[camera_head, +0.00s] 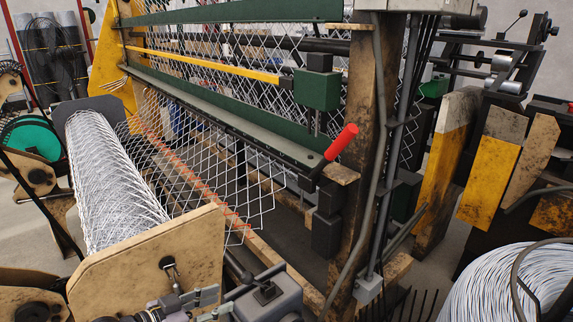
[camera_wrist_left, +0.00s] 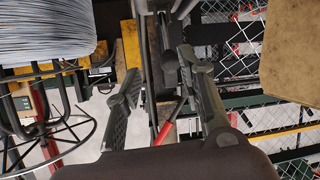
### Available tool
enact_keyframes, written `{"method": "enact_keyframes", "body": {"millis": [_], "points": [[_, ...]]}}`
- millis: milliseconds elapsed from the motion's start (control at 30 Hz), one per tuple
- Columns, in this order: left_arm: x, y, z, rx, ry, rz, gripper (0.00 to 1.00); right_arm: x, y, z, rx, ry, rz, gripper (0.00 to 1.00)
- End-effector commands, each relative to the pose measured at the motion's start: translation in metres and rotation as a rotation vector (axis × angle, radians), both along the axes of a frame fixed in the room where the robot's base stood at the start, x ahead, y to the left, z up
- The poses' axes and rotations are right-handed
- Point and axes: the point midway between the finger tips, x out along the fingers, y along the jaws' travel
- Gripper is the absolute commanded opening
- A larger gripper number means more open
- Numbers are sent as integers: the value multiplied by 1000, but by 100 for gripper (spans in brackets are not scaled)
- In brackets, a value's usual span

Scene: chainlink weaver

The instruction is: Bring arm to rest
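My left gripper (camera_head: 197,302) is at the bottom edge of the head view, in front of the wooden end plate (camera_head: 150,265) of the mesh roll. In the left wrist view the two fingers of my left gripper (camera_wrist_left: 160,66) stand wide apart with nothing between them. That view looks upside down. A lever with a red handle (camera_head: 341,142) sticks up from the machine's frame, well apart from the gripper. A red handle (camera_wrist_left: 163,131) also shows beyond the fingers in the left wrist view. My right gripper is in neither view.
The chain-link mesh roll (camera_head: 110,185) is at the left, with loose mesh (camera_head: 215,160) running to the green machine beam (camera_head: 230,108). A wooden post (camera_head: 365,115) stands right of centre. A wire coil (camera_head: 495,285) sits at the lower right. Yellow-painted boards (camera_head: 490,170) stand behind it.

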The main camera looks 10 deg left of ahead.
Motion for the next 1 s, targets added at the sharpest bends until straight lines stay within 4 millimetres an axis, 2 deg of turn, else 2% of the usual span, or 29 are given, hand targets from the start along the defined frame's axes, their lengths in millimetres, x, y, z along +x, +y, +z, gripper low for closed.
{"method": "enact_keyframes", "body": {"millis": [100,200,300,533,867,1000], "points": [[-33,-36,-29,40,73,-48,36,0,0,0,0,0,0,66],[-69,-62,-55,115,155,-63,36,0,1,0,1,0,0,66],[-103,-70,-77,203,251,-22,36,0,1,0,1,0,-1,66],[-160,-47,-104,352,468,149,36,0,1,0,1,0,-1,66],[-242,-1,-116,465,777,407,36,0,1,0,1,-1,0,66],[-233,-1,-150,479,789,401,36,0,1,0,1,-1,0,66]]}}
